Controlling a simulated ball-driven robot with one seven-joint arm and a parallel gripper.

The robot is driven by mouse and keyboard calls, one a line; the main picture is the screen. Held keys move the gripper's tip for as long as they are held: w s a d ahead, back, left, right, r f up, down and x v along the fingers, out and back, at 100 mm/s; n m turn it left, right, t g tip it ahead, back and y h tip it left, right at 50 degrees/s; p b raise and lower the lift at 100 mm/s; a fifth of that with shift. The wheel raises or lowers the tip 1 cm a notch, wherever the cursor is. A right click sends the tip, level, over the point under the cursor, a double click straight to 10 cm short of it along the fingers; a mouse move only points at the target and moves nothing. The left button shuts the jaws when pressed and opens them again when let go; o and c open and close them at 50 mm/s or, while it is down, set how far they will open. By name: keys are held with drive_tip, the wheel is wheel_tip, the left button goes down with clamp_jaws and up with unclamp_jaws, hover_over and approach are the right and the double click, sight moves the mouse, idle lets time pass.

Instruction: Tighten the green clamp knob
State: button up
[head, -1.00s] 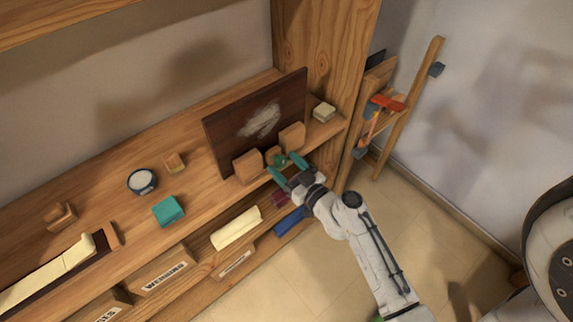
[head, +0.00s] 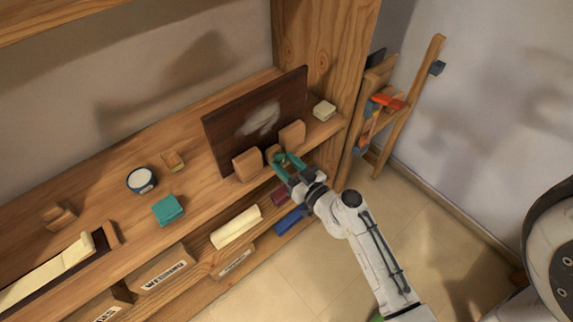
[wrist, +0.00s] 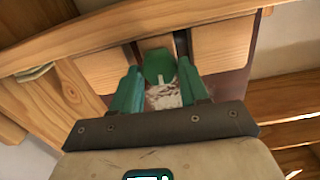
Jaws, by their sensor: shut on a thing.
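The green clamp knob (wrist: 158,67) shows in the wrist view as a round green disc with a small pale mark at its lower edge. It sits in front of a narrow wooden piece between two wooden blocks. My gripper (head: 283,158) is at the knob, its teal fingers on either side. In the wrist view my gripper (wrist: 158,78) is shut on the knob. In the head view the fingers largely hide the knob. A dark board (head: 258,118) with a pale smear stands upright behind the wooden blocks (head: 247,166).
The wooden bench (head: 205,185) holds a teal block (head: 168,209), a white-filled bowl (head: 141,180) and a pale stacked block (head: 324,110). A shelf below holds a cream roll (head: 236,227) and a blue item (head: 291,219). A wooden rack (head: 405,110) stands at right.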

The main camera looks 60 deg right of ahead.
drive_tip(key=m+b, duration=0.2)
drive_tip(key=m, duration=0.4)
drive_tip(key=shift+d+f+b, duration=0.1)
drive_tip(key=shift+b, duration=0.25)
drive_tip(key=m, duration=0.4)
drive_tip(key=shift+s+d+b, duration=0.1)
drive_tip(key=shift+b, duration=0.25)
drive_tip(key=m, duration=0.3)
drive_tip(key=shift+m, duration=0.4)
drive_tip(key=m, duration=0.3)
drive_tip(key=shift+f+m, duration=0.1)
drive_tip(key=shift+m, duration=0.2)
drive_tip(key=m, duration=0.3)
drive_tip(key=shift+f+m, duration=0.1)
drive_tip(key=shift+m, duration=0.3)
drive_tip(key=m+p, duration=0.1)
drive_tip(key=m, duration=0.5)
drive_tip(key=shift+f, duration=0.1)
drive_tip(key=o, duration=1)
